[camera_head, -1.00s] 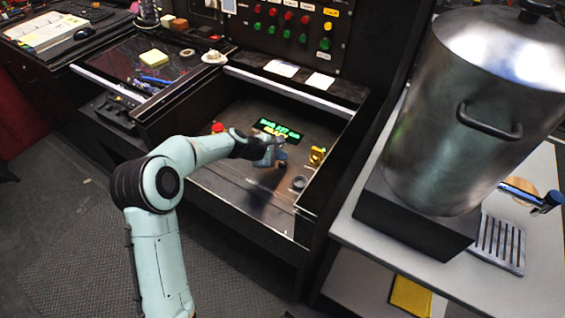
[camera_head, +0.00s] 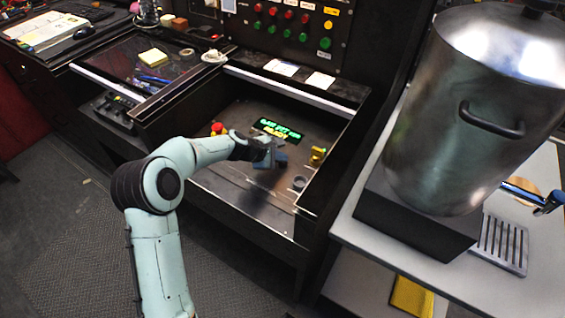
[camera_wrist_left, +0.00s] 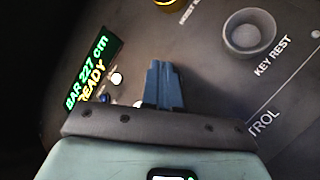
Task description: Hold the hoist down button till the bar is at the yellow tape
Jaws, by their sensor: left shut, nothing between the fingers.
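My left gripper (camera_head: 278,159) hangs over the control panel (camera_head: 235,186) in the recessed console. Its blue fingers (camera_wrist_left: 163,86) are shut together with nothing between them. A green-lit display (camera_head: 278,130) lies just beyond the gripper; in the left wrist view it reads BAR 227 cm, READY (camera_wrist_left: 88,80). A small white round part (camera_wrist_left: 117,79) shows between display and fingers, with a blue bit by the gripper's edge. I cannot make out a hoist down button; the gripper covers part of the panel. I cannot tell whether the fingertips touch it. I see no bar or yellow tape.
A red knob (camera_head: 217,127) stands left of the gripper. A yellow part (camera_head: 317,154) and the round key rest (camera_head: 299,183) are on the right. Raised walls edge the panel. A large steel pot (camera_head: 470,110) stands on the table at the right.

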